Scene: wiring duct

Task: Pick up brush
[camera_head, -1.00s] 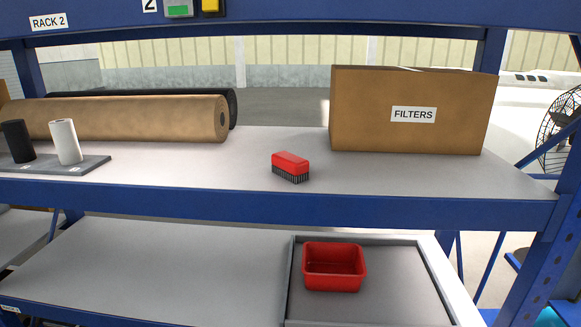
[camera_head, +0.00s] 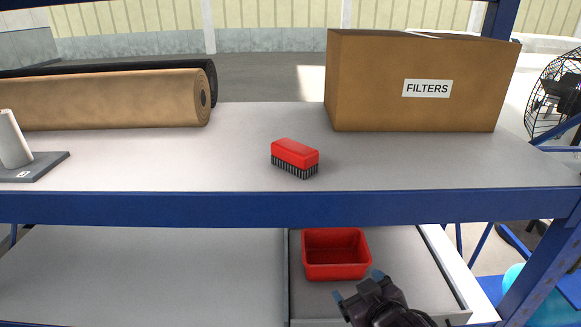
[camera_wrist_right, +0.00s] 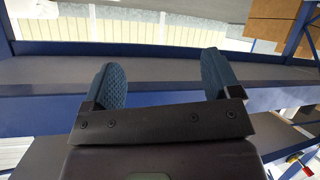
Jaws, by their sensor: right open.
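The brush (camera_head: 295,157) has a red block back and dark bristles. It lies bristles down on the upper shelf (camera_head: 200,165), near the middle of the front part. My right gripper (camera_head: 357,284) shows at the bottom of the head view, below and to the right of the brush and in front of the lower shelf. It is open and empty, well apart from the brush. In the right wrist view its two blue fingertips (camera_wrist_right: 163,84) stand apart with the shelf edge beyond them. The brush cannot be made out there. My left gripper is not in view.
A blue beam (camera_head: 240,209) runs along the upper shelf's front edge. A cardboard box marked FILTERS (camera_head: 425,100) stands behind right, and a brown roll (camera_head: 110,98) lies behind left. A red bin (camera_head: 336,256) sits in a tray below. The shelf around the brush is clear.

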